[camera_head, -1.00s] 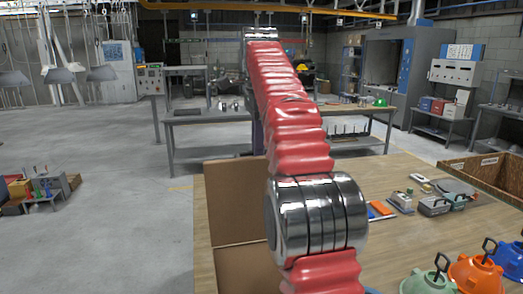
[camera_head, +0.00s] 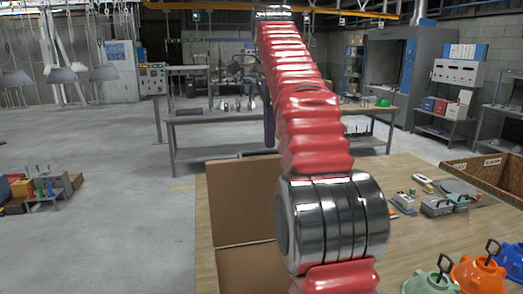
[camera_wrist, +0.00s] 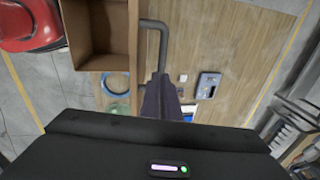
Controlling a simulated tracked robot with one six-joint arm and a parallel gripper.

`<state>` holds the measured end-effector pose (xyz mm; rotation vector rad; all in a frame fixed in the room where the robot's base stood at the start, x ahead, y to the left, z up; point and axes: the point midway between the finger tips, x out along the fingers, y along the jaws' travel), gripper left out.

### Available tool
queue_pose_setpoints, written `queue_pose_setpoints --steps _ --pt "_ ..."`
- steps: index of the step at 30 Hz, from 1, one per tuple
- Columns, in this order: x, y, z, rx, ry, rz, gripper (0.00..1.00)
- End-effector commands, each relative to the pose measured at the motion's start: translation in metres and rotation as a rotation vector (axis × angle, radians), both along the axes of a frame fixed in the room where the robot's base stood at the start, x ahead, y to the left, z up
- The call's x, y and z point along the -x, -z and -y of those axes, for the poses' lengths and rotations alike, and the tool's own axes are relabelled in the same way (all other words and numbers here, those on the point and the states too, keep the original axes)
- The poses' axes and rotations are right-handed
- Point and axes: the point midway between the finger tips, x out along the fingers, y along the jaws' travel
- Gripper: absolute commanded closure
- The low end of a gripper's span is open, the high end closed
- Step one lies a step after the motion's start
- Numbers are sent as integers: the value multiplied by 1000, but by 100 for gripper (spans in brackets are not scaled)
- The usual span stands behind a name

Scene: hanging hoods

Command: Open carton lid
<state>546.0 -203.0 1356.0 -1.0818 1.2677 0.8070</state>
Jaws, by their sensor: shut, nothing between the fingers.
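The brown cardboard carton (camera_head: 252,268) is at the table's near left edge in the head view, with a tall flap (camera_head: 240,195) standing up behind it. My arm covers its right side. In the wrist view the carton (camera_wrist: 97,61) is at the upper left, its inside visible and looking empty. My gripper (camera_wrist: 162,88) points down from the wrist, its dark fingers together and empty. It is right of the carton in that view, apart from its walls. A grey bent bar (camera_wrist: 163,45) shows just past the fingertips; I cannot tell what it belongs to.
The wooden table (camera_head: 405,235) holds green (camera_head: 430,283), orange (camera_head: 478,276) and blue hoods at the front right. Small boxes and tools (camera_head: 437,207) lie farther back. A wooden crate (camera_head: 487,172) is at the right edge. Bare tabletop shows between them.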

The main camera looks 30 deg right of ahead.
Motion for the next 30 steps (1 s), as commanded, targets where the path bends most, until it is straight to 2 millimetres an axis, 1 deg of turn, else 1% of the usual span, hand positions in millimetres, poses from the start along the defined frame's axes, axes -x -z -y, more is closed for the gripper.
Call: queue_pose_setpoints --steps 1,6,9,12,15,19,23,30 --pt "8 -17 4 23 15 38 100" --pt "34 -64 16 106 48 152 100" --pt "49 -84 18 150 37 201 100" --pt "59 -94 14 186 -9 229 100" --pt "66 -94 4 216 -88 238 100" --pt "71 -83 -11 243 -210 230 100" --pt "76 -67 -28 265 -336 218 100" --pt "89 -33 -58 301 -563 197 100"
